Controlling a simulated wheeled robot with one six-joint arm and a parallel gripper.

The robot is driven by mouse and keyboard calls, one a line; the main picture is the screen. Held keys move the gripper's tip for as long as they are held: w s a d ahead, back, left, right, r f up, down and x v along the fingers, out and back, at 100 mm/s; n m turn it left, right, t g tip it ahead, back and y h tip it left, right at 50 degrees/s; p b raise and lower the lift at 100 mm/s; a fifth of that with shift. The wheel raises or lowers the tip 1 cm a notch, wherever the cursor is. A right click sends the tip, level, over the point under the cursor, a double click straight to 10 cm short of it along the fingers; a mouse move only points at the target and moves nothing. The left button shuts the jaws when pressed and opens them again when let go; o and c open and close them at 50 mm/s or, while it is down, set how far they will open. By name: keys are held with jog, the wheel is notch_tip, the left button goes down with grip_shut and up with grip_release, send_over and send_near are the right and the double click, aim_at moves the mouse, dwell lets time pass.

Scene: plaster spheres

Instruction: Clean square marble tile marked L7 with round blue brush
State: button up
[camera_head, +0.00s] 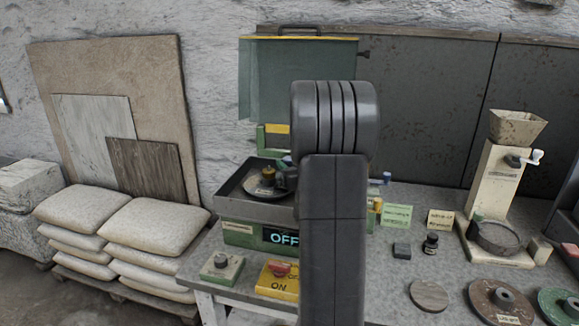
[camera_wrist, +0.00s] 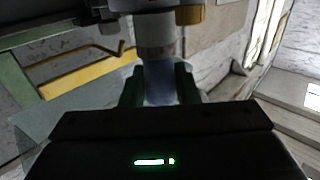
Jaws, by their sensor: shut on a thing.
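In the wrist view, the dark green fingers of my gripper (camera_wrist: 158,78) are shut on a bluish, roundish thing (camera_wrist: 160,92), which is dim and blurred. It may be the round blue brush, but I cannot be sure. A grey cylinder with a gold knob (camera_wrist: 190,15) is just beyond the fingertips. In the head view, my arm hides most of the gripper, which is over the dark tray (camera_head: 235,188). A round disc (camera_head: 262,187) lies in this tray. No square tile marked L7 can be made out.
A green box with an OFF display (camera_head: 240,235) is below the tray. A yellow box with a red knob (camera_head: 279,270) and a green box with a knob (camera_head: 221,267) stand in front. A hand mill (camera_head: 495,190), labels and several discs occupy the bench's right side. Sacks (camera_head: 155,235) are stacked left.

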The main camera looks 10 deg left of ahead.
jog(key=shift+w, duration=1.25)
jog(key=shift+s+b, duration=0.8)
jog(key=shift+s, duration=0.45)
jog(key=shift+w+r+p, duration=0.6)
jog(key=shift+r+p, duration=0.1)
jog(key=shift+f+b, duration=0.15)
jog(key=shift+b, duration=0.2)
jog(key=shift+f+b, duration=0.55)
jog(key=shift+f, duration=0.1)
